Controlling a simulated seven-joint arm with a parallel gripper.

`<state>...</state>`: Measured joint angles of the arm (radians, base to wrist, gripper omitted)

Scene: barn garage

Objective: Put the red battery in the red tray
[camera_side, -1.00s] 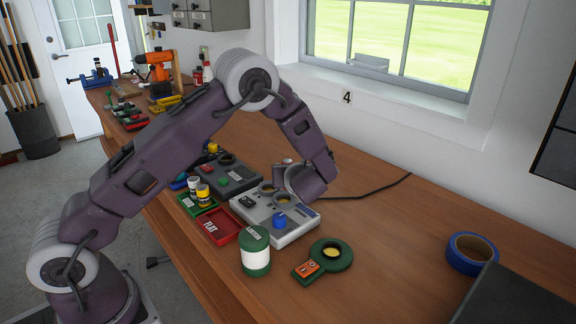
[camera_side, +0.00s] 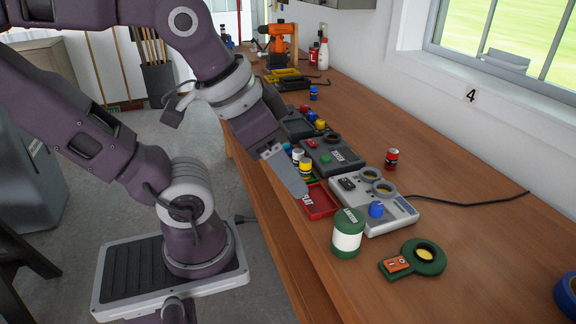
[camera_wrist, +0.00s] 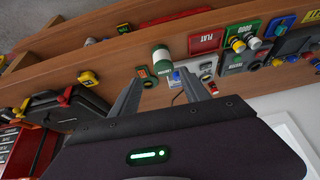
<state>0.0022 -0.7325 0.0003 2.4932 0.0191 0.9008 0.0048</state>
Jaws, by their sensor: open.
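The red battery (camera_side: 391,159) stands upright on the bench behind the light grey tester (camera_side: 372,205) in the side view. The red tray (camera_side: 320,203), labelled FLAT, lies left of that tester, and its visible floor looks empty. My gripper (camera_side: 300,186) is open and empty. In the side view it overlaps the near-left edge of the tray; its height above it is unclear. In the wrist view my fingers (camera_wrist: 160,88) stand apart, with the red tray (camera_wrist: 205,42) beyond them.
A dark grey tester (camera_side: 332,158), a green-white canister (camera_side: 348,235) and a green ring-shaped tool (camera_side: 427,257) are nearby. The bench right of the light grey tester is mostly clear, with a black cable.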

